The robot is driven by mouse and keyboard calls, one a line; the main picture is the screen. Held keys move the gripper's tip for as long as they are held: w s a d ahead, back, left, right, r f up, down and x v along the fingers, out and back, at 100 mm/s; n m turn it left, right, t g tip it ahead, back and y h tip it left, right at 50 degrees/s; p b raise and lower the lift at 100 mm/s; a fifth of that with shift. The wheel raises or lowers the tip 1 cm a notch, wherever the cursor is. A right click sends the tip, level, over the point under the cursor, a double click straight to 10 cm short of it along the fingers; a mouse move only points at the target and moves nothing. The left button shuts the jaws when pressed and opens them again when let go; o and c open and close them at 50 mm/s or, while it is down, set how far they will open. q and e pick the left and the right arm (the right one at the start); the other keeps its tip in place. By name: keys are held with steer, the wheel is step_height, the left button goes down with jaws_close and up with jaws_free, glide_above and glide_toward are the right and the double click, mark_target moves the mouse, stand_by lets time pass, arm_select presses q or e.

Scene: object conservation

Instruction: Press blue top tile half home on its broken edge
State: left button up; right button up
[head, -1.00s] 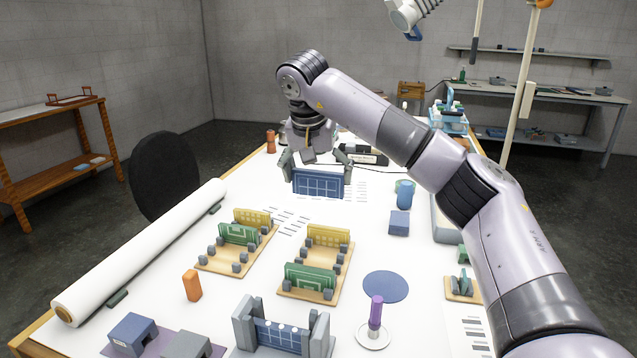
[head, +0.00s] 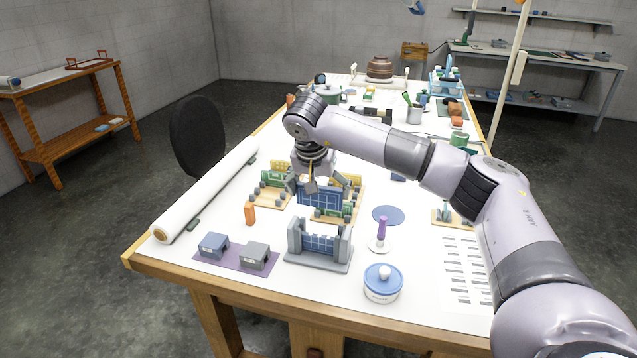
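The blue top tile half (head: 318,197) is a dark blue panel with pale lines. My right gripper (head: 321,187), on the arm coming in from the right, is shut on its two side edges and holds it upright above the table. The blue bottom tile half (head: 321,244) stands in a grey holder (head: 294,241) nearer the front, its upper edge broken and jagged. The held half is behind and above it, apart from it. The lower rim of the held half is hard to make out. My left gripper is not in view.
An orange block (head: 250,213), grey and blue blocks on a purple mat (head: 228,261), a purple-handled stamp (head: 382,232) and a blue-lidded jar (head: 382,283) surround the holder.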

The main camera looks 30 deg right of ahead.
mark_target(318, 203)
steer(key=shift+w+d+f, duration=0.1)
steer(key=shift+f, duration=0.4)
steer(key=shift+f+b, duration=0.3)
steer(key=shift+b, duration=0.15)
steer(key=shift+f+b, duration=0.3)
steer(key=shift+f, duration=0.1)
step_height(318, 203, down, 2)
steer(key=shift+b, duration=0.9)
steer(key=shift+f, duration=0.4)
steer(key=shift+f+b, duration=0.65)
steer(key=shift+f, duration=0.1)
steer(key=shift+f+b, duration=0.6)
steer(key=shift+f, duration=0.55)
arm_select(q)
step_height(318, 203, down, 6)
arm_select(e)
steer(key=shift+f, duration=0.15)
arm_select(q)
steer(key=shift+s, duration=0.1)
